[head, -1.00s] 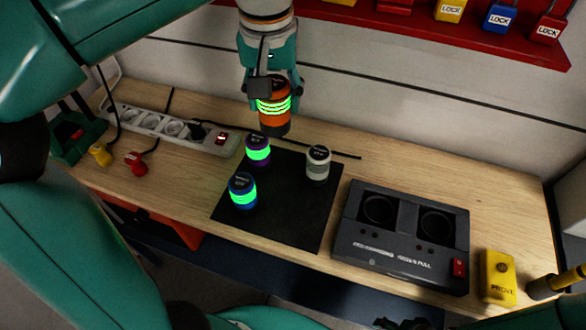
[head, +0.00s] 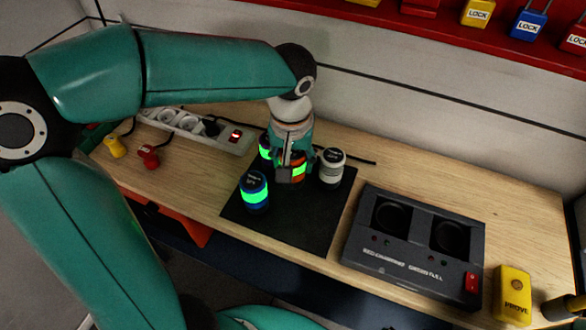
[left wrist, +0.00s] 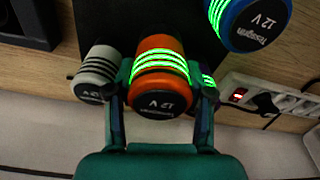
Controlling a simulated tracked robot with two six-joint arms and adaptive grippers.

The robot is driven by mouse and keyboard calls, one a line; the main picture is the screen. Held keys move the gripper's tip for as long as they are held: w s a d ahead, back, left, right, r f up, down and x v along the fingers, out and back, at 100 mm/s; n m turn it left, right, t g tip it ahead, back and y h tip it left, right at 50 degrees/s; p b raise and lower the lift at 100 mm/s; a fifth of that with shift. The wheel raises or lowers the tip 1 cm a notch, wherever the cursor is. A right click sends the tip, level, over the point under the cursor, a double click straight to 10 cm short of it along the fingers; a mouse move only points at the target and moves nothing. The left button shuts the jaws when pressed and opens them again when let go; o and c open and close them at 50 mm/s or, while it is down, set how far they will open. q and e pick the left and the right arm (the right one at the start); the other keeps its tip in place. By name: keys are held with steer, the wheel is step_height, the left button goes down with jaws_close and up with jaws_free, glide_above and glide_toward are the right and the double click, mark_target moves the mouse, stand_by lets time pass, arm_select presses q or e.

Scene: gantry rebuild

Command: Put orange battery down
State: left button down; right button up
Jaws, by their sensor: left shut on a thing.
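The orange battery (head: 290,171) has glowing green bands and is between the fingers of my left gripper (head: 291,168), which is shut on it. It is low over the black mat (head: 300,230); whether it touches the mat is hidden. In the left wrist view the orange battery (left wrist: 160,75) sits between both fingers (left wrist: 158,105). The blue battery (head: 254,192) stands on the mat in front and left of it. The white battery (head: 331,166) stands to its right. A purple battery with a green band (head: 265,147) is partly hidden behind the gripper. My right gripper is not in view.
A dark charger (head: 415,245) with two empty round bays stands right of the mat. A yellow tester (head: 513,296) is beyond it. A power strip (head: 190,124) lies at the back left. Neighbouring batteries stand close around the gripper.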

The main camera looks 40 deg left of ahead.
arm_select(q)
steer(key=shift+f, duration=1.75)
steer(key=shift+c, duration=2.2)
jaws_free()
steer(key=shift+f, duration=0.1)
